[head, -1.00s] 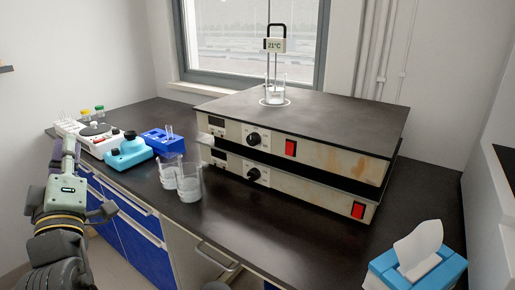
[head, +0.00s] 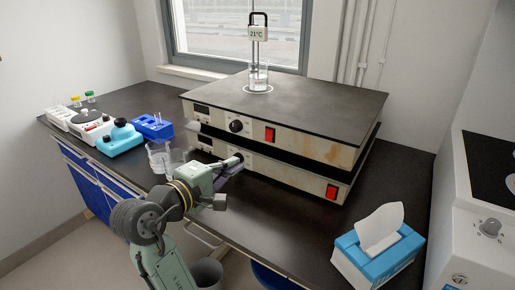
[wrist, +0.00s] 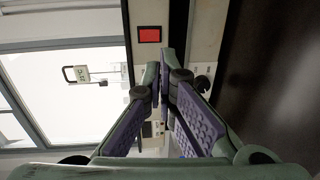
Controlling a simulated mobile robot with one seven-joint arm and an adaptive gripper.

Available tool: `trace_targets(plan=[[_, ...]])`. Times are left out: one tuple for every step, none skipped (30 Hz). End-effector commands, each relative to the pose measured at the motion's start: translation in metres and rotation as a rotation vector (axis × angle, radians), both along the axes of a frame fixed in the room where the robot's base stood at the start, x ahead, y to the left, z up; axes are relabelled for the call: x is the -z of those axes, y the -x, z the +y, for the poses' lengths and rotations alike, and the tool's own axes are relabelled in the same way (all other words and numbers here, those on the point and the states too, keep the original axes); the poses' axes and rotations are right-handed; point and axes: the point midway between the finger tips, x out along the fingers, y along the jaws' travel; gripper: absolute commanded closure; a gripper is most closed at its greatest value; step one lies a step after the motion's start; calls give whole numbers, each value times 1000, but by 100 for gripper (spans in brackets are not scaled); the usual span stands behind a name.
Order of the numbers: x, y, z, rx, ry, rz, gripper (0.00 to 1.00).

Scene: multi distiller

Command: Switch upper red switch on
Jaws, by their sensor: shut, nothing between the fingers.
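Two flat grey-white devices are stacked on the dark bench. The upper device (head: 325,143) carries the upper red switch (head: 270,134) right of its black knob (head: 236,126). The red switch also shows in the wrist view (wrist: 149,35), just beyond my fingertips. The lower device (head: 290,178) has its own red switch (head: 332,192) farther right. My gripper (head: 238,160) is shut and empty, in front of the devices' left part, lower and left of the upper switch. The fingertips (wrist: 160,68) appear apart from it. Its on or off position is too small to tell.
A beaker with a thermometer showing 21°C (head: 257,34) stands on the upper device. Glass beakers (head: 160,157) stand left of my gripper. A blue tissue box (head: 378,245) sits at the right front. The bench between the devices and tissue box is clear.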

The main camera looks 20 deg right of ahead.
Motion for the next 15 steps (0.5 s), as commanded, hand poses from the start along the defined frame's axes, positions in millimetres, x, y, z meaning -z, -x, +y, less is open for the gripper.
trace_targets(plan=[[0, -2, -3, 2, 0, 2, 100], [0, -3, -4, 2, 0, 2, 100], [1, -6, -8, 2, -1, 2, 100], [1, -8, -11, 3, -1, 2, 100], [1, -11, -15, 4, -1, 2, 100], [2, -14, -21, 4, -1, 3, 100], [3, -18, -25, 5, -1, 4, 100], [3, -22, -30, 5, 1, 4, 100], [4, -27, -37, 5, -1, 3, 100], [5, -31, -42, 5, -1, 3, 100], [6, -36, -47, 4, -1, 4, 100], [6, -41, -55, 5, 0, 3, 100], [7, -45, -60, 4, -1, 3, 100], [8, -49, -65, 4, -1, 2, 100], [9, -54, -71, 4, -1, 2, 100]])
